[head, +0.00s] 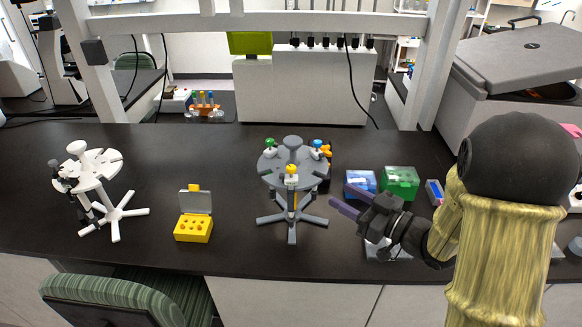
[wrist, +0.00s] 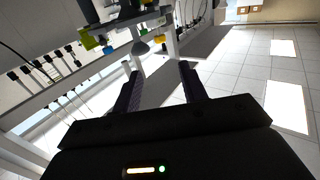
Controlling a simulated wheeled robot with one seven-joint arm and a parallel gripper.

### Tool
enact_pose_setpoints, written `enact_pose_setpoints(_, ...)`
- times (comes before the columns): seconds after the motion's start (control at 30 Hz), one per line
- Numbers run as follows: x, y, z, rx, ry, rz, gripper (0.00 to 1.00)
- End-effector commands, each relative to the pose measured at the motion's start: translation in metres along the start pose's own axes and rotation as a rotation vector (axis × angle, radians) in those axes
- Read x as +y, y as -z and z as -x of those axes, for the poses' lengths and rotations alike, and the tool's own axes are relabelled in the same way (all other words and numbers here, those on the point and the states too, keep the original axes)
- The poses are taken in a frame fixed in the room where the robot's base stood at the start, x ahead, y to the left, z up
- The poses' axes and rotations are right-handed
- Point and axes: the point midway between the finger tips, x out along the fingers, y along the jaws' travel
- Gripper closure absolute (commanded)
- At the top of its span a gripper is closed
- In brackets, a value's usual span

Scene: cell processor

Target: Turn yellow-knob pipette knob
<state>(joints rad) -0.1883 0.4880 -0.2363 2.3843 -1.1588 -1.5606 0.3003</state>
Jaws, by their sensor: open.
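The yellow-knob pipette (head: 291,180) hangs upright at the front of the round grey pipette stand (head: 275,181), its yellow knob on top facing me in the head view. Pipettes with a green knob (head: 269,142), a blue knob (head: 317,143) and an orange knob (head: 326,150) hang around the same stand. My gripper (head: 341,197) is open and empty, to the right of the stand and apart from the pipette. In the wrist view, the space between my fingers (wrist: 160,74) is empty.
A yellow tube box (head: 193,230) with an open lid stands left of the stand, and a white pipette stand (head: 93,180) is farther left. Blue (head: 361,182) and green (head: 401,182) tip boxes stand behind my gripper. The bench between the yellow box and grey stand is clear.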

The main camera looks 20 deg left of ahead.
Motion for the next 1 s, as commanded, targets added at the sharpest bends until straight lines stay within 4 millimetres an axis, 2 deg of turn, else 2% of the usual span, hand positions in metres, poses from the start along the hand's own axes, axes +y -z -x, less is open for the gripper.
enact_pose_setpoints(0.8, -0.002, 0.003, -0.141, 0.000, 0.006, 0.000, 0.58)
enact_pose_setpoints(1.0, -0.001, 0.001, -0.161, -0.001, 0.002, 0.001, 0.58)
